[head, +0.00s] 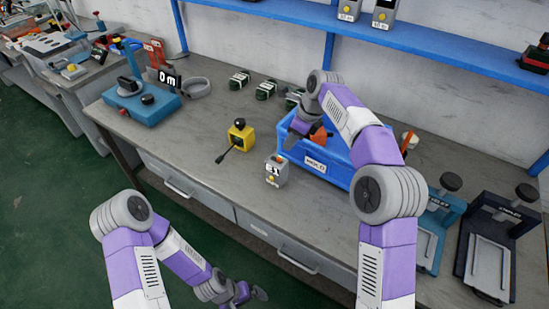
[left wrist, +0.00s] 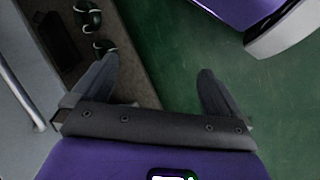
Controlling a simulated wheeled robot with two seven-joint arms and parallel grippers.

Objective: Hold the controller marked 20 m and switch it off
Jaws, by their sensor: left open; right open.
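Two grey controllers stand on the blue shelf, a left one (head: 348,11) and a right one (head: 384,15); their labels are too small to read surely.
The blue crate (head: 318,168) holds an orange item. A yellow box with a black lever (head: 238,135), a blue machine reading 0 m (head: 140,105) and a grey ring (head: 196,88) stand further left. Two stands (head: 440,205) (head: 505,215) fill the right end. The bench's front left is clear.

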